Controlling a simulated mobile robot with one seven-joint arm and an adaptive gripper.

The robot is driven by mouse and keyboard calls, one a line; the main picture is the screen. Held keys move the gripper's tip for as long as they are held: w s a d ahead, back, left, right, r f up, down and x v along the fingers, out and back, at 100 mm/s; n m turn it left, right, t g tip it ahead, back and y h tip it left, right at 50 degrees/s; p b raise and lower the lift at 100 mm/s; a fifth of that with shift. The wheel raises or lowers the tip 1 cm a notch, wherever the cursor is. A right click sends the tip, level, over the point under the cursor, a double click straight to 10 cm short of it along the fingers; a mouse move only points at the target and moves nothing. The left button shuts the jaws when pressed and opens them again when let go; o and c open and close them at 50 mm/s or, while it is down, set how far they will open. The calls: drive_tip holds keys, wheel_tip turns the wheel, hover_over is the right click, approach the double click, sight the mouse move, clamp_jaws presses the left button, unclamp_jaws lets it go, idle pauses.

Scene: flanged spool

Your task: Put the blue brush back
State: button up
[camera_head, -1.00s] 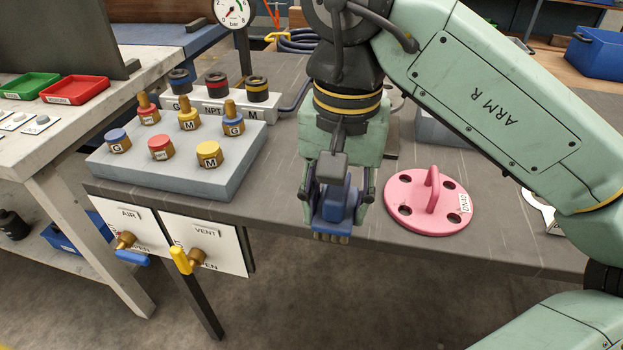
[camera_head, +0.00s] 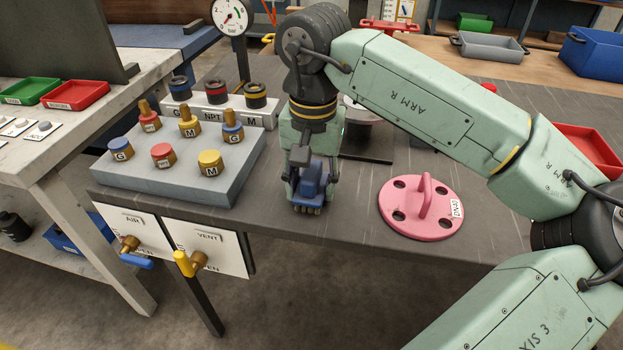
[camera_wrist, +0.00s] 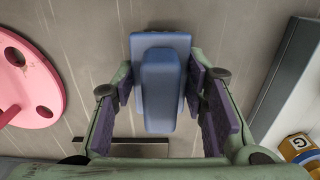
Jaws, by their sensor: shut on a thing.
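The blue brush (camera_head: 311,182) is in my gripper (camera_head: 310,190), in front of the bench's left half in the camera_head view. Its pale brown bristles point down, close to the dark bench top near the front edge. I cannot tell whether they touch it. In the wrist view the blue brush (camera_wrist: 160,80) sits between the purple finger pads of my gripper (camera_wrist: 160,95). A resting place for the brush cannot be made out.
A pink flange cover (camera_head: 421,207) with a handle lies to the right of my gripper. A grey block (camera_head: 180,160) with several coloured fittings stands to the left. Valve panels (camera_head: 175,240) hang at the front edge. A pressure gauge (camera_head: 231,16) stands behind.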

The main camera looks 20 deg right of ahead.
sight(313, 172)
drive_tip(key=shift+f, duration=0.1)
drive_tip(key=shift+f+b, duration=0.15)
drive_tip(key=shift+b, duration=0.15)
drive_tip(key=o, duration=1.1)
wheel_tip(313, 172, up, 13)
drive_tip(key=shift+s+d+f, duration=0.1)
drive_tip(key=shift+f, duration=0.1)
